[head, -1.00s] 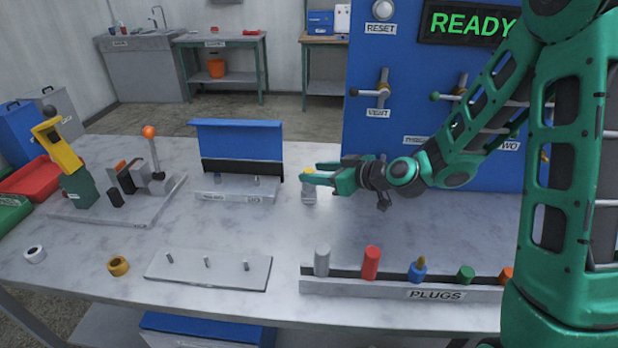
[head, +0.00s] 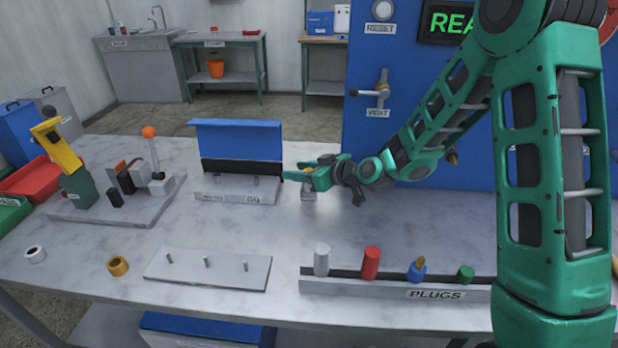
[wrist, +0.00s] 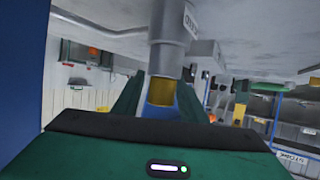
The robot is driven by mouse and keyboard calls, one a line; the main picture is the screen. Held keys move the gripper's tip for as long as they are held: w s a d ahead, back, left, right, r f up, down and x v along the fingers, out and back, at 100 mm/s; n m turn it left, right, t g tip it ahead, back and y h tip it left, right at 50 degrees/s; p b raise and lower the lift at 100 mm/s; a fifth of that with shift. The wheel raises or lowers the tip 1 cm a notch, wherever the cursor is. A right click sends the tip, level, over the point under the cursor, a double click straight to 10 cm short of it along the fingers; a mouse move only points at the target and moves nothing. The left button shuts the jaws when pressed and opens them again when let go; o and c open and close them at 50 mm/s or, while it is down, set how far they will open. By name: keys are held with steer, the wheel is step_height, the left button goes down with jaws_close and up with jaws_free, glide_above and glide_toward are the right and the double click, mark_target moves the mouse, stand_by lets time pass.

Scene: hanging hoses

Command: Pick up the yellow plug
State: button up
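The yellow plug (wrist: 161,92) shows in the wrist view as a short yellow band on a grey cylindrical fitting (wrist: 166,45), which is seen upside down. In the head view the grey fitting (head: 308,195) stands on the table right of the blue-backed stand, and the plug is mostly hidden by my gripper (head: 300,170). My gripper (wrist: 160,98) is open, with one green finger on each side of the plug. A gap seems to show beside the plug, but contact is hard to tell.
A plug rack (head: 395,288) with coloured plugs lies at the table's front. A pegged plate (head: 208,268) is left of it. A blue-backed stand (head: 238,140) is just left of my gripper. A blue panel (head: 365,135) with valves rises behind. The table's middle is clear.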

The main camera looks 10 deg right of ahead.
jaws_close()
steer(key=shift+r, duration=0.1)
